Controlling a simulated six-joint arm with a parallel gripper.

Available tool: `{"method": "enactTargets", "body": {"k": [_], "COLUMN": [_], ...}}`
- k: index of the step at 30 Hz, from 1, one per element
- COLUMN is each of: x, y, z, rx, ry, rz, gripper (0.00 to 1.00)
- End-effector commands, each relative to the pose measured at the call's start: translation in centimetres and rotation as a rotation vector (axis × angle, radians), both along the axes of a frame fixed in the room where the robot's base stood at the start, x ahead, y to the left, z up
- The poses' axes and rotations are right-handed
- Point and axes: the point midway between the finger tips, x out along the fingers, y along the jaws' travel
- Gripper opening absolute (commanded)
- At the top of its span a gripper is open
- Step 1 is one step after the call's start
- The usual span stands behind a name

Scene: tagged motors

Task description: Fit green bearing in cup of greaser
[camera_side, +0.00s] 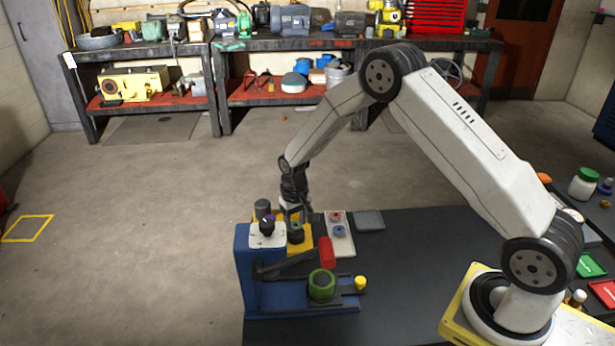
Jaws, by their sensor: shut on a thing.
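My gripper (294,216) points down over the yellow greaser (304,250) at the left of the dark bench. It is shut on a small green bearing (297,225), of which only a little shows between the fingers. The greaser's dark round cup (295,236) is directly below the bearing. I cannot tell whether the bearing is in the cup or just above it. The greaser is partly hidden behind the blue press and its lever.
The blue press (247,275) with a red-ended lever (326,252) stands in front of the greaser. A pale tray (345,246) holds red and blue bearings to the right. A grey plate (369,220) lies beyond; the bench's middle is clear.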

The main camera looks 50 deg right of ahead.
Motion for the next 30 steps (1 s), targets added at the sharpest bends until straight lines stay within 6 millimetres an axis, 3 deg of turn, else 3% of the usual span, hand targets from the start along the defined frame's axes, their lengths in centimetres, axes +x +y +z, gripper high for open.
{"method": "enactTargets", "body": {"k": [30], "x": [0.02], "y": [0.0], "z": [-0.75], "rx": [0.0], "ry": [-0.001], "rz": [0.0], "gripper": [0.09]}}
